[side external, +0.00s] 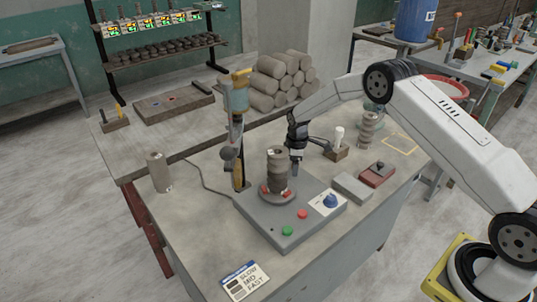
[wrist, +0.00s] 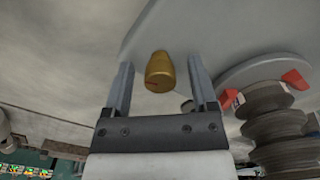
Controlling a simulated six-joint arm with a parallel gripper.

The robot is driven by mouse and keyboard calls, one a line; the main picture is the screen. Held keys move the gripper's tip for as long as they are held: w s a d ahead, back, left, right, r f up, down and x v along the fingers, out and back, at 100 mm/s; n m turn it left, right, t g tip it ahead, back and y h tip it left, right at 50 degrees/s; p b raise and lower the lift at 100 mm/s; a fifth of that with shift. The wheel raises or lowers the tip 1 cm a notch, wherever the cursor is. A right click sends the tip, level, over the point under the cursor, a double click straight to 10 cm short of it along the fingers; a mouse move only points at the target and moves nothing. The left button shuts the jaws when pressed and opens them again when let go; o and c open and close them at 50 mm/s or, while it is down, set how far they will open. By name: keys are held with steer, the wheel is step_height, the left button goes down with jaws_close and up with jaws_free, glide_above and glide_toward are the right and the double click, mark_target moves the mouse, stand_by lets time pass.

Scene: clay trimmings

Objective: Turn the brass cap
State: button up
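The brass cap (wrist: 159,73) shows in the wrist view as a rounded gold knob with a small red mark, in front of the grey machine base (wrist: 235,28). My gripper (wrist: 160,61) is open. Its two fingers appear on either side of the cap, with a visible gap on each side. I cannot tell how far the cap is beyond the fingertips. In the side external view my gripper (side external: 296,172) points down just right of the ringed clay column (side external: 278,170), above the machine base (side external: 273,222). I cannot make out the cap there.
The clay column (wrist: 282,132) and its red clamps stand close on the right in the wrist view. A post with a blue-grey upper part (side external: 239,98) rises left of it. A blue knob (side external: 330,200) and a grey block (side external: 352,187) lie right of my gripper.

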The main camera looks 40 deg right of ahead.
jaws_close()
steer(key=shift+m, duration=0.5)
steer(key=m, duration=1.2)
steer(key=shift+m, duration=0.4)
steer(key=shift+o, duration=0.2)
jaws_free()
